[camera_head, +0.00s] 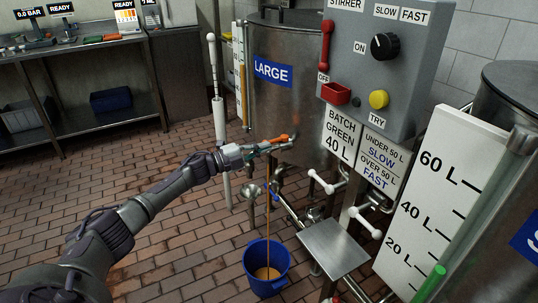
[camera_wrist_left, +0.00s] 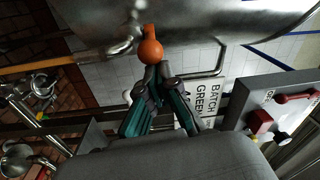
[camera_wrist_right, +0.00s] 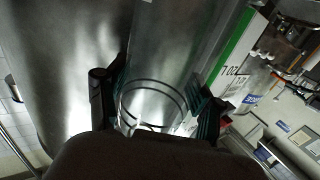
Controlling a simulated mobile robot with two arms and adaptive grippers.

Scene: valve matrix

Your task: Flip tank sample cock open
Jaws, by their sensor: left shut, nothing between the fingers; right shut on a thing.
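The sample cock has an orange handle (camera_head: 280,139) low on the side of the steel tank marked LARGE (camera_head: 300,100). Its rounded orange end (camera_wrist_left: 152,50) shows in the left wrist view. A thin brown stream runs down below the cock into a blue bucket (camera_head: 281,255) holding brown liquid. My left gripper (camera_head: 262,148) is shut and empty, its fingertips (camera_wrist_left: 157,70) close to the handle's end; contact is unclear. My right gripper (camera_wrist_right: 155,100) shows only in its wrist view, shut around a clear cylinder (camera_wrist_right: 145,95) with dark rings.
A grey control box (camera_head: 385,60) with a black knob and yellow button stands right of the tank. White-handled valves (camera_head: 320,182) and a small steel plate (camera_head: 333,247) are below it. A white level scale (camera_head: 440,200) stands at right. Brick floor is open at left.

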